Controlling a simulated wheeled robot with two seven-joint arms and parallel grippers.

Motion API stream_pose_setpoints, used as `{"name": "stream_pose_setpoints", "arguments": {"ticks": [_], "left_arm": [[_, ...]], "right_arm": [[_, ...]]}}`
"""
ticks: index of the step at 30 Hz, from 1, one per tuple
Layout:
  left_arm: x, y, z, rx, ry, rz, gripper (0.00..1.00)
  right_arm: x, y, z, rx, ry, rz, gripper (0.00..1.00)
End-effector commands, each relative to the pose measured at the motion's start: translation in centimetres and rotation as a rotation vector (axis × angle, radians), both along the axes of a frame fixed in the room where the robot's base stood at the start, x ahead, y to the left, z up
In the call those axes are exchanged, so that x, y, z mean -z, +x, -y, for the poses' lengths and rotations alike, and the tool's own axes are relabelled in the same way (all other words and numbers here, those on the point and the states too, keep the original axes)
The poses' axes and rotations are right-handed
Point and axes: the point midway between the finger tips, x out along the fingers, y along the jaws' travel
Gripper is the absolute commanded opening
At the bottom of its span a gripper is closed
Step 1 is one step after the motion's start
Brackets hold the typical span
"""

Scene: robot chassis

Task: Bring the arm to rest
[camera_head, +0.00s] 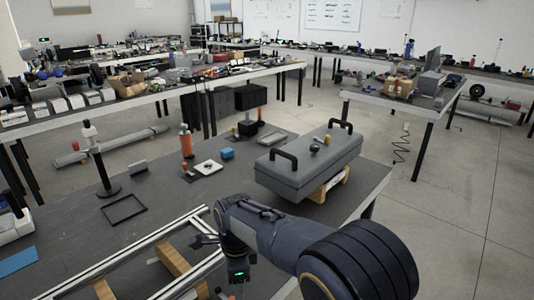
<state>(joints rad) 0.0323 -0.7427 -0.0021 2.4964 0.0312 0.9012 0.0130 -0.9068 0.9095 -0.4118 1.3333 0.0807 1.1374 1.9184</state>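My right arm reaches in from the lower right over the near edge of the dark table. Its dark blue-grey links and ribbed joint cover part of the tabletop. My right gripper (203,241) points left, just above the metal rail frame on the table. Its fingers are small and partly hidden, so I cannot tell whether they are open or shut. I see nothing clearly held in it. My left arm and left gripper are out of view.
A grey case with black handles (308,168) sits on the table behind my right arm. A rail frame with wooden blocks (172,257) lies at the front. An orange bottle (186,141), blue block (228,153) and black stand (104,178) stand farther back. Open floor (450,230) lies right.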

Motion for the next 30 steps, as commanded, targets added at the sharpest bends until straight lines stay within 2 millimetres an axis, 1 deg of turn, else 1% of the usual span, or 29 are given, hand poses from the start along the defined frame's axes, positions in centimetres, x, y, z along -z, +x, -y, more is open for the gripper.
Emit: {"name": "stream_pose_setpoints", "arguments": {"ticks": [1, 2, 4, 5, 6, 8, 9, 11, 12, 14, 15, 17, 19, 21, 24, 27, 30], "left_arm": [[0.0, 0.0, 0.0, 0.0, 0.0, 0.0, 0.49], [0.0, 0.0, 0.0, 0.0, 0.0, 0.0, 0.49], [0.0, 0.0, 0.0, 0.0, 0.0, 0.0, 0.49], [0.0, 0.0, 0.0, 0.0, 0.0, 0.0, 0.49], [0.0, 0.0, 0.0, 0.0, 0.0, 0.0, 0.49], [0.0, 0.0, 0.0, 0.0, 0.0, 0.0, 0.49], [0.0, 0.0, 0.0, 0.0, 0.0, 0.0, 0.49], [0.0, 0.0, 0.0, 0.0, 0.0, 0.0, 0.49], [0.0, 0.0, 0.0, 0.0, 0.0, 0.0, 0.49], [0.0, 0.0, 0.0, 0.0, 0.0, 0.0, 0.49], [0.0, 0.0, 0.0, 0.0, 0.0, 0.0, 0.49], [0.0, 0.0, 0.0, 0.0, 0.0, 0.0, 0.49], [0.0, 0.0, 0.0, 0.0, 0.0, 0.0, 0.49], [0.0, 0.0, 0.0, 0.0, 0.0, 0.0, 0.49], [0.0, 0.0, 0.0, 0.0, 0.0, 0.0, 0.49], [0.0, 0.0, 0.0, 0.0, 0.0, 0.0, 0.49], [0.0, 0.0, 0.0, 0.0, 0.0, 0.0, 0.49]], "right_arm": [[-1.3, 0.3, 2.0, -0.016, 0.037, -0.002, 0.59], [-2.0, 0.3, 3.2, -0.038, 0.061, -0.002, 0.59], [-3.9, 0.0, 6.7, -0.106, 0.127, 0.005, 0.59], [-4.7, -0.4, 8.2, -0.139, 0.156, 0.012, 0.59], [-5.7, -0.9, 10.3, -0.187, 0.194, 0.03, 0.59], [-7.1, -2.0, 13.3, -0.263, 0.243, 0.064, 0.59], [-7.9, -2.9, 15.2, -0.314, 0.272, 0.095, 0.59], [-8.9, -4.4, 17.8, -0.392, 0.306, 0.148, 0.59], [-9.5, -5.5, 19.5, -0.445, 0.32, 0.189, 0.59], [-10.2, -7.4, 21.7, -0.525, 0.333, 0.254, 0.59], [-10.5, -8.8, 23.0, -0.579, 0.333, 0.3, 0.59], [-10.8, -10.9, 24.8, -0.66, 0.32, 0.37, 0.59], [-10.8, -13.4, 26.5, -0.756, 0.285, 0.451, 0.59], [-10.5, -15.9, 27.8, -0.849, 0.231, 0.522, 0.59], [-9.6, -18.8, 28.9, -0.967, 0.139, 0.597, 0.59], [-8.7, -20.9, 29.4, -1.057, 0.055, 0.637, 0.59], [-8.0, -22.0, 29.6, -1.115, -0.005, 0.655, 0.59]]}}
